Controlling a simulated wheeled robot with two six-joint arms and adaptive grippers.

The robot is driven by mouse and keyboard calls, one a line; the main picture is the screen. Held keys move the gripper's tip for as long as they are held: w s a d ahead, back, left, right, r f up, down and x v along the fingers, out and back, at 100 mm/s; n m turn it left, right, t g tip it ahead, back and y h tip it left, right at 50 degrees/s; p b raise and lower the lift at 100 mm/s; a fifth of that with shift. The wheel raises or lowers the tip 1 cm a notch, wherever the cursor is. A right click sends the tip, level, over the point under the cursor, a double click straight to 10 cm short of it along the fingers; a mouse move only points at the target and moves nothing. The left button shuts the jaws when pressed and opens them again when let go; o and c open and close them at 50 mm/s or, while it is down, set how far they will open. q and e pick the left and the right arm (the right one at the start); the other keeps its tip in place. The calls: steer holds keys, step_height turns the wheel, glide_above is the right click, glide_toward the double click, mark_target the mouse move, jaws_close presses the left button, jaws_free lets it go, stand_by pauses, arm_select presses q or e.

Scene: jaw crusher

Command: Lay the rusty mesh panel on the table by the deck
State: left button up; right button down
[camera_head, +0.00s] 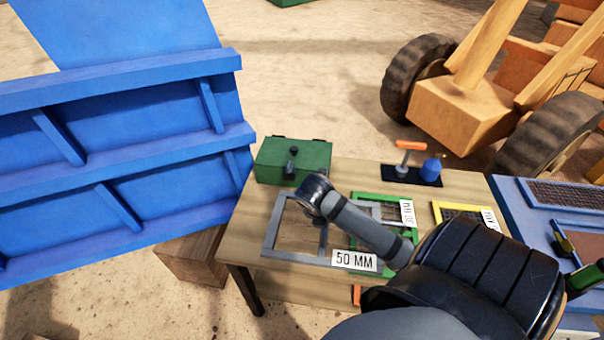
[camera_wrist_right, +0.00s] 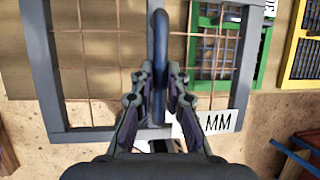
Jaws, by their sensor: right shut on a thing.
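A grey-framed panel labelled 50 MM (camera_head: 273,230) with thin brownish, rust-coloured wires lies on the wooden table (camera_head: 250,212). Its grey frame fills the left of the right wrist view (camera_wrist_right: 42,60). My right gripper (camera_wrist_right: 160,78) is over this panel, shut on a blue-grey bar (camera_wrist_right: 160,35) that looks like its handle. I cannot tell whether the panel is touching the table all round. In the head view my right arm hides the gripper's fingers and part of the panel. The blue deck (camera_head: 512,200) stands right of the table. My left gripper is out of view.
A green-framed panel (camera_head: 362,200) and a yellow-framed panel (camera_head: 440,215) lie to the right on the table. A green box (camera_head: 293,160) and a dark tray with tools (camera_head: 400,176) stand at the back. A large blue structure (camera_head: 110,130) rises on the left.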

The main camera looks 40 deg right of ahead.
mark_target(294, 212)
steer(key=w, duration=0.2)
steer(key=w+a+f, duration=0.1)
steer(key=w, duration=0.1)
steer(key=w+f, duration=0.1)
steer(key=w, duration=0.1)
steer(key=shift+a+f+p, duration=0.15)
steer(key=shift+a+p, duration=0.25)
steer(key=w+f, duration=0.2)
steer(key=w+a+f, duration=0.1)
steer(key=w+f, duration=0.1)
steer(key=f, duration=0.1)
steer(key=shift+w+f, duration=0.1)
steer(key=shift+w, duration=0.3)
steer(key=shift+w+a+f, duration=0.15)
steer(key=shift+w+f, duration=0.4)
steer(key=shift+f, duration=0.2)
step_height(294, 212, down, 2)
steer(key=shift+f+p, duration=0.15)
steer(key=shift+p, duration=0.3)
steer(key=shift+f, duration=0.35)
